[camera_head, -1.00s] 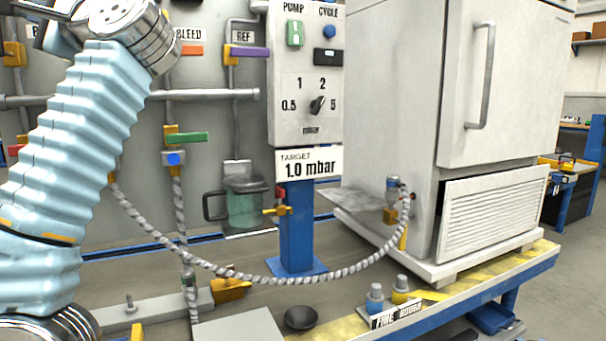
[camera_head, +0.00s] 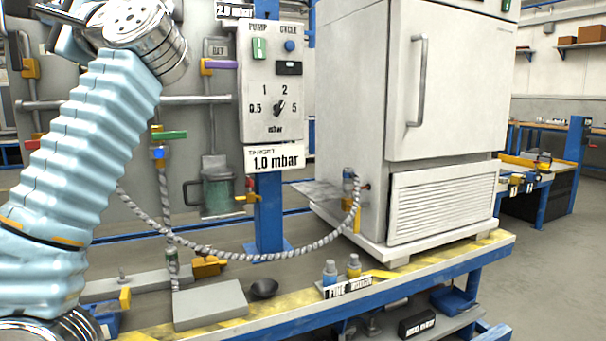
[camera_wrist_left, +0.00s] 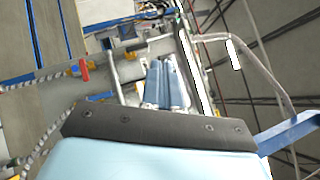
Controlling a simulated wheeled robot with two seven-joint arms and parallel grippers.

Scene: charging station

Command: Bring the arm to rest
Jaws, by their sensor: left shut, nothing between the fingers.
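My left arm (camera_head: 85,160), light blue and ribbed, rises along the left side of the head view, with its silver wrist joint at the top left. In the left wrist view my left gripper (camera_wrist_left: 164,66) shows as two pale blue fingers side by side, shut with nothing between them. The wrist view has pipes and fittings behind the fingers, and no contact with them can be made out. My right gripper is in neither view.
A panel with a dial (camera_head: 271,85) stands on a blue post. A white cabinet (camera_head: 450,90) stands on the yellow-edged bench (camera_head: 470,248). A braided hose (camera_head: 225,252) sags between the pipework and the cabinet. A grey block (camera_head: 210,305) and dark bowl (camera_head: 263,288) lie in front. Open floor is at right.

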